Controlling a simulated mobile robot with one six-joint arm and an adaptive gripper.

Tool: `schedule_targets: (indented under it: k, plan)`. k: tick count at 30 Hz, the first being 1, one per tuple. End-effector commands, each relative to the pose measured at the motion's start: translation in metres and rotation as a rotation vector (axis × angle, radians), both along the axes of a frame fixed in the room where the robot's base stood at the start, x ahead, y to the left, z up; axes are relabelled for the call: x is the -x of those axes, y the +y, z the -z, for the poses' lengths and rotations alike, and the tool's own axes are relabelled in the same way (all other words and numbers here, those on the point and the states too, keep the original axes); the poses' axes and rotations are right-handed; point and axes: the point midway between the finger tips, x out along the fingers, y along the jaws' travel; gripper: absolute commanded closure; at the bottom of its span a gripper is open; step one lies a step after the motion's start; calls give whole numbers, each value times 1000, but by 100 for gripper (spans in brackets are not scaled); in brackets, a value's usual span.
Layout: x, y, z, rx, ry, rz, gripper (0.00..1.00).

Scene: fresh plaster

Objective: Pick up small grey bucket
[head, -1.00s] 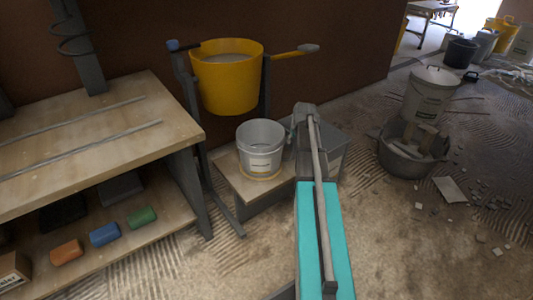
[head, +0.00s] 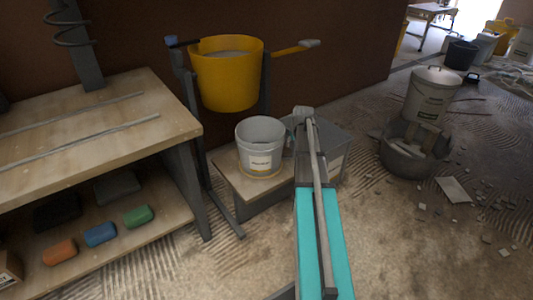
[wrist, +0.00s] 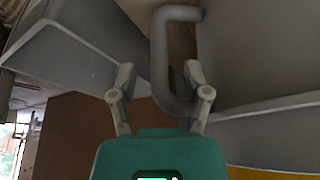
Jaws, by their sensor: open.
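The small grey bucket (head: 260,145) stands upright on a low wooden-topped platform (head: 229,180), with a pale label and a yellow band at its foot. It looks empty. My gripper (wrist: 160,68) is open, its two fingers apart in the wrist view. In the head view, the end of my arm is just right of the bucket, and the fingers are mostly hidden there. In the wrist view a bent grey bar (wrist: 158,50) shows between the fingers; I cannot tell what it belongs to or whether they touch it.
A yellow bucket (head: 228,82) hangs in a stand behind the grey bucket. A workbench (head: 90,125) is at left, with coloured blocks on its lower shelf. At right, a lidded pail (head: 432,92) stands by a tub (head: 412,160) among rubble. Floor at lower right is fairly clear.

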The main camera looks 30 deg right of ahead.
Motion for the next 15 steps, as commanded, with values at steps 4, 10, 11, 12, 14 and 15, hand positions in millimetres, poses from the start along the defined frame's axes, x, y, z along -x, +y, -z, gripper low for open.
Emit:
schedule_targets:
  k: [4, 10, 11, 12, 14, 15]
  plan:
    - [-3, -1, 9, 0, 0, 0, 38]
    - [-4, -1, 9, 0, 0, 0, 38]
    - [-4, -1, 9, 0, 0, 0, 38]
    - [-4, -1, 9, 0, 0, 0, 38]
    - [-3, -1, 9, 0, 0, 0, 38]
    - [-3, -1, 9, 0, 0, 0, 38]
